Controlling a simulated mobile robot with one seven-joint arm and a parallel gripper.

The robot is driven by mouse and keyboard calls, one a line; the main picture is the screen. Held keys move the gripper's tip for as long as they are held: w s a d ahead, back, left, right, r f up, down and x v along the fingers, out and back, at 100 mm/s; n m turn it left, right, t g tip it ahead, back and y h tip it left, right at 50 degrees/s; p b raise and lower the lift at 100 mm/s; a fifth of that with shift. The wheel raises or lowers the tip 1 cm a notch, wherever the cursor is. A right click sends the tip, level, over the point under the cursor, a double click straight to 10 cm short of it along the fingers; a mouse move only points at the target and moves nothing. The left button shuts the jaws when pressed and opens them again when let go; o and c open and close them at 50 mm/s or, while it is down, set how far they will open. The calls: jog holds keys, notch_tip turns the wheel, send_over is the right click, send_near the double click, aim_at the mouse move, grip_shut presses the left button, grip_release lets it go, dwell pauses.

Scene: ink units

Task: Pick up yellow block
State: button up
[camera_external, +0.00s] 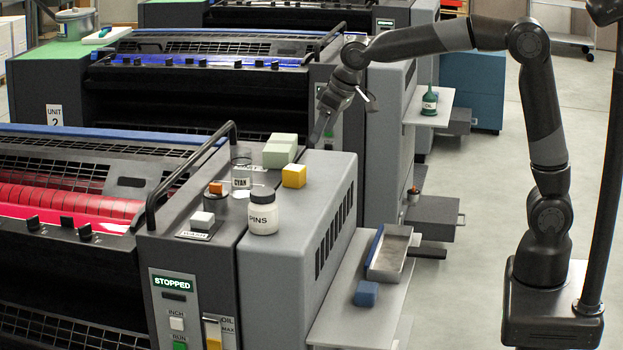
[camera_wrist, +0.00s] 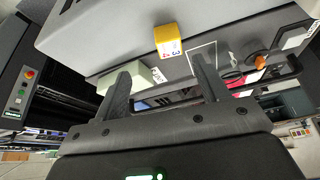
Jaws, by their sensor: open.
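The yellow block (camera_external: 294,176) sits on the grey top of the near press unit, near its back right edge. In the wrist view the yellow block (camera_wrist: 169,40) lies beyond my fingertips, around the middle of the gap as seen from there, and shows small printed marks on one face. My gripper (camera_external: 317,138) is above and behind the block in the external view, apart from it. In the wrist view my gripper (camera_wrist: 163,78) has its two fingers wide apart with nothing held. A pale green block (camera_external: 280,150) stands just behind and left of the yellow block.
A side shelf below holds a metal tray (camera_external: 392,254) and blue block (camera_external: 366,293). The housing top's front right is clear.

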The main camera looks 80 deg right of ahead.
send_near(294, 167)
jog(key=x, duration=0.5)
jog(key=shift+w+d+f, duration=0.25)
jog(key=shift+w+d, duration=0.05)
jog(key=shift+w, duration=0.1)
jog(key=shift+s+a+x, duration=0.1)
jog(key=shift+a+x, duration=0.1)
jog(key=shift+x, duration=1.15)
jog(key=shift+s+a+x, duration=0.15)
jog(key=shift+x, duration=1.25)
jog(key=c, duration=1.1)
